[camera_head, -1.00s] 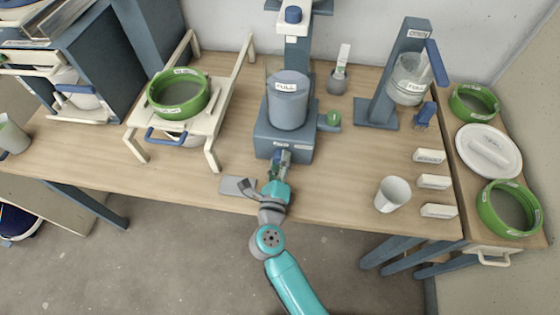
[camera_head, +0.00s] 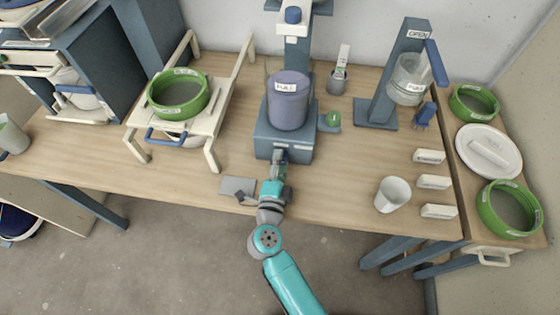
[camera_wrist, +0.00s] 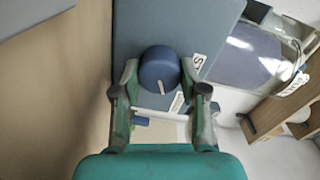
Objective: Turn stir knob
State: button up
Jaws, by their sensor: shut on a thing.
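The stir knob (camera_wrist: 160,70) is a round dark blue dial with a pale pointer mark, on the front of the blue-grey mixer base (camera_head: 267,147). In the wrist view my gripper (camera_wrist: 160,88) has its two fingers on either side of the knob and is shut on it. A white label (camera_wrist: 198,63) beside the knob is partly readable. In the head view my gripper (camera_head: 279,158) is at the front of the base and hides the knob. A grey-purple bucket (camera_head: 288,108) marked "FULL" stands on the base.
A green sieve ring (camera_head: 178,108) rests on a cream rack to the left. A flat grey plate (camera_head: 232,186) lies beside my gripper. A white cup (camera_head: 392,194), several small labelled blocks and a blue dispenser stand (camera_head: 381,100) are to the right.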

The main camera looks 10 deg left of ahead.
jog(key=shift+n, duration=0.6)
jog(key=o, duration=1.1)
jog(key=shift+o, duration=0.2)
jog(key=s, duration=1.2)
jog(key=shift+a+r, duration=0.1)
jog(key=shift+a, duration=0.2)
